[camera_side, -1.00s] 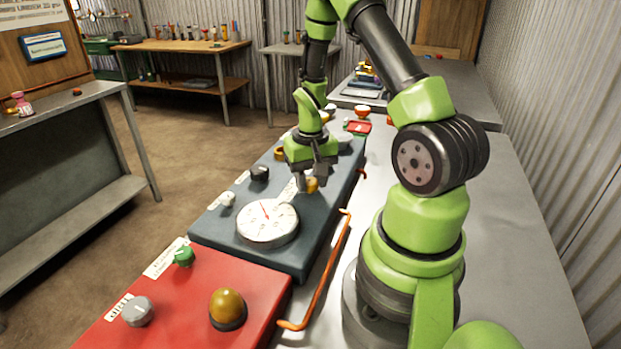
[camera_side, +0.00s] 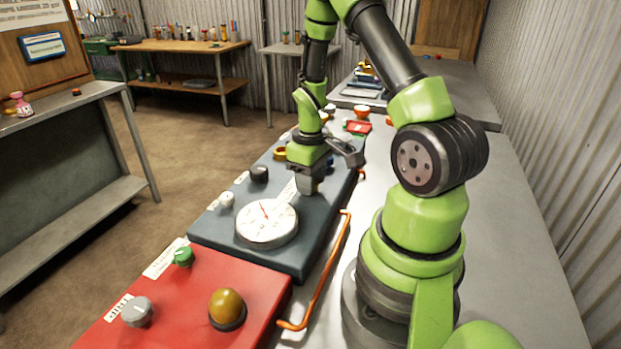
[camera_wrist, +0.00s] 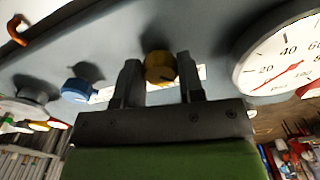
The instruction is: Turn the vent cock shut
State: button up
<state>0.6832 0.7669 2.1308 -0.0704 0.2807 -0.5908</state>
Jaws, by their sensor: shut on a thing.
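A brass-yellow knob, apparently the vent cock (camera_wrist: 160,68), stands on the blue-grey panel (camera_side: 300,245), with a white label strip beside it; I cannot read the label. My gripper (camera_wrist: 160,78) has one finger on each side of the knob and is shut on it. In the side view my gripper (camera_side: 311,186) points down at the panel just behind the gauge, and its fingers hide the knob there.
A white dial gauge (camera_side: 267,223) sits close in front of my gripper. A blue knob (camera_wrist: 76,90) is beside it in the wrist view. A black knob (camera_side: 259,174) and a white knob (camera_side: 227,199) line the panel's left. An orange rail (camera_side: 328,275) runs along the right edge.

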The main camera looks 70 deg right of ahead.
jog(key=shift+s, duration=0.1)
dwell(0.4)
jog(key=o, duration=0.9)
notch_tip(320, 180, up, 10)
